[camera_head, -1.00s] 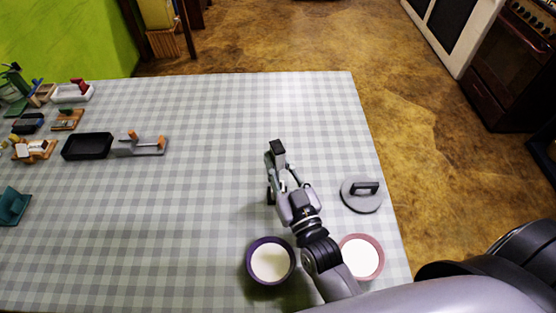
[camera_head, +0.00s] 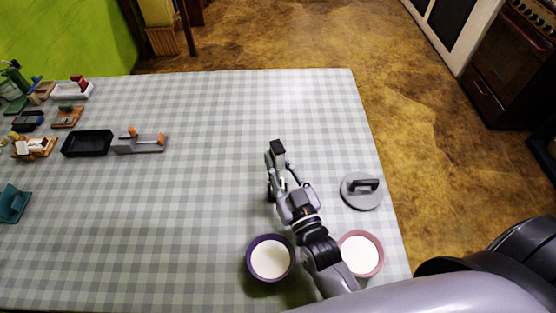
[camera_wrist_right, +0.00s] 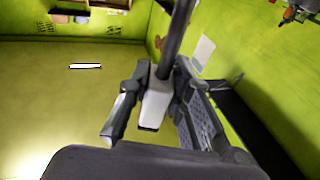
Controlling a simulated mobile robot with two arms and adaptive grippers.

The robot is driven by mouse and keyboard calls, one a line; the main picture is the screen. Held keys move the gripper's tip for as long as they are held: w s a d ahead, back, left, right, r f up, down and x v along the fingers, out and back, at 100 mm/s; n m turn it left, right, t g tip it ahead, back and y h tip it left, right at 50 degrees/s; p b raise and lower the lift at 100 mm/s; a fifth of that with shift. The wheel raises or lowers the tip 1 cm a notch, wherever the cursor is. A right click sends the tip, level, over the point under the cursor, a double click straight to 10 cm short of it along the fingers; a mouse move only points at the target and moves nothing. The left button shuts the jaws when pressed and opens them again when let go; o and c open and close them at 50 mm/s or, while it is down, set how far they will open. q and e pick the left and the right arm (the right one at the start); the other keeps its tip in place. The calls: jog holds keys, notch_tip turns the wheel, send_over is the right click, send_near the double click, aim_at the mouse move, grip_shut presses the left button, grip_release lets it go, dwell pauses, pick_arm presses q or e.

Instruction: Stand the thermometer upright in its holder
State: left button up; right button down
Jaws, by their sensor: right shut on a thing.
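My right gripper (camera_head: 277,176) is above the checked table, left of and beyond the round grey base. In the right wrist view, the gripper (camera_wrist_right: 157,98) is shut on a pale block with a dark rod (camera_wrist_right: 176,38) running up from it, which looks like the thermometer. In the head view the held thing is small, with a dark end (camera_head: 278,147) near the fingertips. The round grey base (camera_head: 350,201) with a dark raised bar lies near the right table edge, apart from the gripper. I cannot tell if it is the holder. My left gripper is out of view.
A purple bowl (camera_head: 249,272) and a pink bowl (camera_head: 377,272) with white contents stand near my right arm. A black tray (camera_head: 87,144), a grey stand (camera_head: 140,147) with orange parts and several small items are at the left. The table middle is clear.

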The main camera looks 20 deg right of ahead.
aim_at(279, 171)
jog(key=shift+f+b, duration=1)
jog(key=shift+f, duration=0.5)
jog(key=c, duration=1.4)
grip_release()
jog(key=shift+o, duration=0.4)
jog(key=o, duration=0.5)
jog(key=shift+r+p, duration=4.05)
jog(key=shift+p, duration=0.15)
jog(key=shift+f, duration=0.15)
